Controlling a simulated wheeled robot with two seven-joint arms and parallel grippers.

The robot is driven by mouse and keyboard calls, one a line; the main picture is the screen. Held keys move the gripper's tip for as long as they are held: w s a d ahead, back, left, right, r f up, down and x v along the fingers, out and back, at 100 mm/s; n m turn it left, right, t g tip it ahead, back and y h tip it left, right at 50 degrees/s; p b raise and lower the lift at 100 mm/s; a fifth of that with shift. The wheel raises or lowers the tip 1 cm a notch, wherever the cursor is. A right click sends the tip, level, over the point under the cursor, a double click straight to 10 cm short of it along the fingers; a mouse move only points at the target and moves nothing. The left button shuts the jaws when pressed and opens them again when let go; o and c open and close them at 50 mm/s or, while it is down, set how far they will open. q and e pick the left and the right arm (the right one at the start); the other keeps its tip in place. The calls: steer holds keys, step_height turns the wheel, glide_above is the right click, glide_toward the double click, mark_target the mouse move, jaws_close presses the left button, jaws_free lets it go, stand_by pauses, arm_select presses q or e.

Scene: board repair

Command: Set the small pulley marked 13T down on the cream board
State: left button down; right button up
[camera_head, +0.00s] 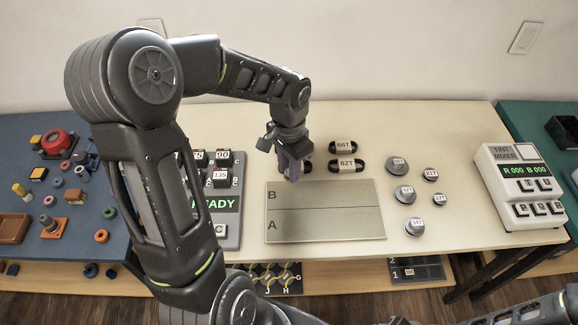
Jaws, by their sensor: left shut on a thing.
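The cream board (350,222) lies flat on the cream table, with a line between areas B and A. My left gripper (291,178) points down over the board's upper left edge, near area B. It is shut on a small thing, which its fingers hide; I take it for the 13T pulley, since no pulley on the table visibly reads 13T. I cannot tell whether it touches the board. Only a bit of my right gripper (402,321) shows at the bottom edge, cut off; its jaws are unclear.
Several grey pulleys (405,194) stand right of the board. Black belts (347,164) lie behind it, one partly behind my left gripper. A keypad device reading READY (228,204) is close on the left. A tint mixer (520,187) stands at the right.

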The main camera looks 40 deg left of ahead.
mark_target(289, 195)
arm_select(q)
steer(key=shift+f+b, duration=2.55)
steer(key=shift+f, duration=1.15)
steer(key=shift+f+b, duration=0.35)
steer(key=shift+f, duration=0.15)
steer(key=c, duration=1.1)
jaws_free()
steer(key=shift+o, duration=0.2)
steer(key=shift+r, duration=0.15)
steer(key=shift+r, duration=3.8)
